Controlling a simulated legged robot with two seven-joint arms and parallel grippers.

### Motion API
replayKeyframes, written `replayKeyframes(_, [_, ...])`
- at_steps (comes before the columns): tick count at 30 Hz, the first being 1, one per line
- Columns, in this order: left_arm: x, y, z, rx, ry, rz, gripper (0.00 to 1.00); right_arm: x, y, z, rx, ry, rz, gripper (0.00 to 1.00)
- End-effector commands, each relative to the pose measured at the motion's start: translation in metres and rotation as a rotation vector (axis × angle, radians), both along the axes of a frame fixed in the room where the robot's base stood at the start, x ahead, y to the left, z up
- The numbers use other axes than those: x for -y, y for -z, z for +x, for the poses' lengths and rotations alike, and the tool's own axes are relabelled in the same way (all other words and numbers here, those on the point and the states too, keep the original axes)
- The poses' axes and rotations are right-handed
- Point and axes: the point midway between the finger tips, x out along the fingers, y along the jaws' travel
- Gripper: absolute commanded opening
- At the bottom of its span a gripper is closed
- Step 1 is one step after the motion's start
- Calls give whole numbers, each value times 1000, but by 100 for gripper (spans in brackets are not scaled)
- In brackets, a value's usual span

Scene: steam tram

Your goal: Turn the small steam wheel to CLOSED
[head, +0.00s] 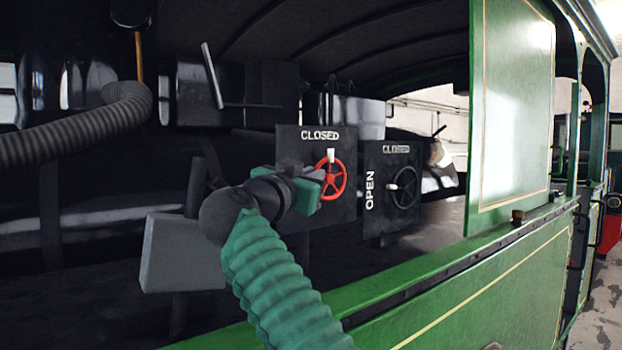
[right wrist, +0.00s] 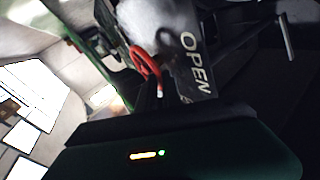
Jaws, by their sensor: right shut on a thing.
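A red spoked wheel (head: 336,182) sits on a dark panel (head: 346,212) marked CLOSED above it. The white mark (head: 331,156) on its rim is at the top, under that word. My right gripper (head: 317,181) is at the wheel's left side, shut on the red wheel, and covers part of its left rim and the panel there. The red wheel also shows in the right wrist view (right wrist: 146,66), beside the word OPEN. A black wheel (head: 405,188) is on a second panel (head: 402,148) to the right; its white mark is at the left, by OPEN. My left gripper is not visible.
The green tram side wall (head: 470,285) runs below and right of the panels. A green upright panel (head: 515,100) stands to the right. A grey lever (head: 212,75) rises at upper left. A light grey block (head: 182,252) is left of my right arm.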

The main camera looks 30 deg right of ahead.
Motion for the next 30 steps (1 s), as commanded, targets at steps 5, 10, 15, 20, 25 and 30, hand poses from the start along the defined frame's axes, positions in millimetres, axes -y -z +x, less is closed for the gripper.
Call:
replayKeyframes(5, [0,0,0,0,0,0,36,-1,0,0,1,-2,1,17])
replayKeyframes(10, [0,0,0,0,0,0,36,0,0,0,1,-1,0,31])
replayKeyframes(15, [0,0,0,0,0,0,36,0,0,-1,1,0,1,31])
replayKeyframes(20, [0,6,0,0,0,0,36,-8,3,-5,1,-2,0,31])
replayKeyframes(25, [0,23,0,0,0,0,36,-40,11,-26,1,-6,0,31])
replayKeyframes(30, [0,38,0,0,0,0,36,-83,16,-53,0,-7,0,31])
